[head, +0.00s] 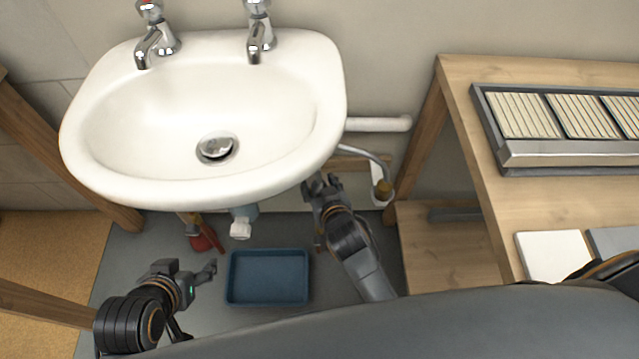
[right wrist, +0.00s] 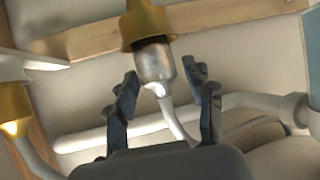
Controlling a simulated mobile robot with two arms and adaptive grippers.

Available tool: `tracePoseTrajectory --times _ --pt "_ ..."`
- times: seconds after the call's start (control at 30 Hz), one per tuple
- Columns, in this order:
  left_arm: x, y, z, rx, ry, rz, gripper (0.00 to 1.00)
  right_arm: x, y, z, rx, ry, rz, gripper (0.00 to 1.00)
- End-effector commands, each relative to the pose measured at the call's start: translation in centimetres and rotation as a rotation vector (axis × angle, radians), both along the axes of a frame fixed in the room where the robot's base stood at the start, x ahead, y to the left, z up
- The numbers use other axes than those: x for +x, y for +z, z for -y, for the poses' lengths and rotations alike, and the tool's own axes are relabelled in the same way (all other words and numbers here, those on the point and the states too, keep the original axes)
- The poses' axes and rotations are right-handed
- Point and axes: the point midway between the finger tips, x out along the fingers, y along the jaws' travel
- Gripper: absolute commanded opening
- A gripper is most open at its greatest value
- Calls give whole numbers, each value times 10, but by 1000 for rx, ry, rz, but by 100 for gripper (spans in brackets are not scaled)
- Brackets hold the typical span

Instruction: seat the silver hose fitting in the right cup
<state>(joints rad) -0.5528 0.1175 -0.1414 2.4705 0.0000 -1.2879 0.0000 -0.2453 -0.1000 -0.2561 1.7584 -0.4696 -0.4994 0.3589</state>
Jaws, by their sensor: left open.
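A silver hose fitting (right wrist: 155,65) with a brass part (right wrist: 145,25) above it shows in the right wrist view, a pale hose running down from it. My right gripper (right wrist: 160,88) is open, one finger on each side of the silver part, with small gaps visible. In the head view the right gripper (head: 322,188) is under the basin's right front edge, and the fitting is hidden there. A white cup-like holder (head: 378,202) is right of it, with a brass hose end (head: 384,188) at it; I cannot tell how it sits. My left gripper (head: 208,271) is open and empty, low at left.
The white basin (head: 110,130) overhangs the work area. A blue tray (head: 268,278) lies on the floor between my arms. A red-handled tool (head: 204,238) is under the basin. A white pipe (head: 380,124) runs along the wall; a wooden bench (head: 470,150) stands at right.

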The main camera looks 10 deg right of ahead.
Motion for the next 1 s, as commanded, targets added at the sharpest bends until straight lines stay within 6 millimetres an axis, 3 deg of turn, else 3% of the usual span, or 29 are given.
tracePoseTrajectory --times 0.3,0.43,0.8,1.0 --pt "0 0 0 0 0 0 61 -1 -1 0 0 0 -2 61" --pt "0 0 0 0 0 0 61 -10 4 1 1 0 -3 61" --pt "0 0 0 0 0 0 61 -76 40 5 1 0 -3 61" --pt "0 0 0 0 0 -1 61 -99 53 6 1 0 -1 61"
